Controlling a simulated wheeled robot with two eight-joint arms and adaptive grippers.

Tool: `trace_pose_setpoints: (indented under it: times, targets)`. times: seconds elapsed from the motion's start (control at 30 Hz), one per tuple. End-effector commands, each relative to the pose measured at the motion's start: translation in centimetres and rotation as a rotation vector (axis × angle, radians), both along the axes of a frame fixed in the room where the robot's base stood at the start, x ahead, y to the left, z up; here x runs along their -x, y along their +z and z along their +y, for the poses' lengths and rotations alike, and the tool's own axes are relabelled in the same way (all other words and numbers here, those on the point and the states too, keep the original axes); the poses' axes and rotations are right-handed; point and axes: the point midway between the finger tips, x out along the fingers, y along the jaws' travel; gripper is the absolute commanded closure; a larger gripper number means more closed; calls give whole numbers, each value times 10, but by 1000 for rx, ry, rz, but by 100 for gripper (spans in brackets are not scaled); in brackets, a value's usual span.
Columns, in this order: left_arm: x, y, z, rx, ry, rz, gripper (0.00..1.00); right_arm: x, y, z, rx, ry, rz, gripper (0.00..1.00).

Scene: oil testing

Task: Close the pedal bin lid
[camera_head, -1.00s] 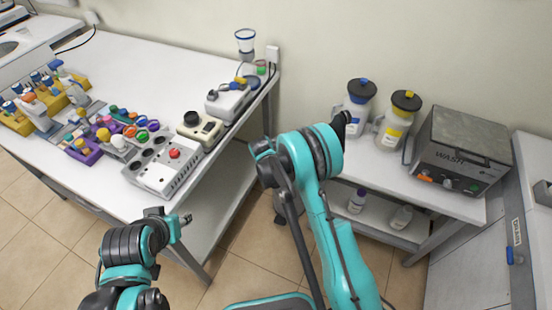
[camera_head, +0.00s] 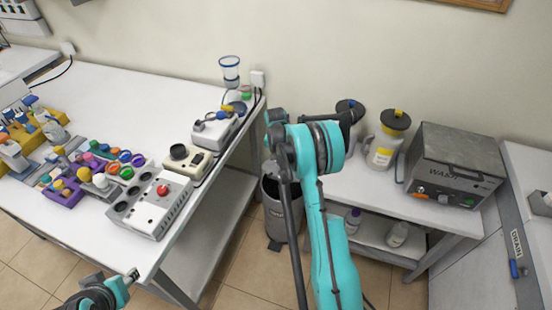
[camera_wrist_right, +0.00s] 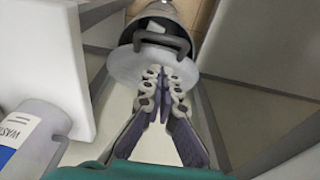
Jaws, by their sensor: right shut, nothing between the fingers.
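The pedal bin (camera_head: 283,212) is a grey cylinder on the floor between the two tables, partly behind my right arm. In the right wrist view the bin (camera_wrist_right: 165,14) has its mouth open. Its pale round lid (camera_wrist_right: 126,66) is raised beside the mouth, with a dark loop-shaped part between them. My right gripper (camera_wrist_right: 165,75) is shut and empty, its fingertips overlapping the lid in the picture; I cannot tell whether they touch. In the head view its fingers are not clear behind the arm. My left gripper (camera_head: 132,275) is low at the left, away from the bin.
A left bench (camera_head: 110,60) carries instruments and several coloured vials. A right table (camera_head: 345,185) holds two capped jugs and a grey box-shaped bath (camera_head: 455,165), with bottles on its lower shelf. Table legs and edges stand close around the bin.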

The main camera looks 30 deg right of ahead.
Motion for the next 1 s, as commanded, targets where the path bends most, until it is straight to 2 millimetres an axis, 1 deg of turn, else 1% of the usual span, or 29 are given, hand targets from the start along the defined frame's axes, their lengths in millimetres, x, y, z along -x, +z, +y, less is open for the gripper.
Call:
trace_pose_setpoints:
  times: [0.03,0.1,0.2,0.3,0.5,0.83,1.0]
  targets:
    - [0,-8,0,0,0,0,60,-1,-15,-1,0,0,0,100]
    - [0,-13,0,0,0,0,60,-2,-29,-3,0,0,0,100]
    - [0,-21,0,0,0,0,60,1,-44,2,0,1,0,100]
    - [0,-27,0,0,0,0,60,4,-55,5,0,1,0,100]
    - [0,-30,0,0,0,0,60,7,-64,9,1,1,-1,100]
    - [0,-30,0,0,0,0,60,7,-64,9,1,0,-1,100]
    - [0,-33,0,0,0,0,60,0,-70,13,15,1,-14,100]
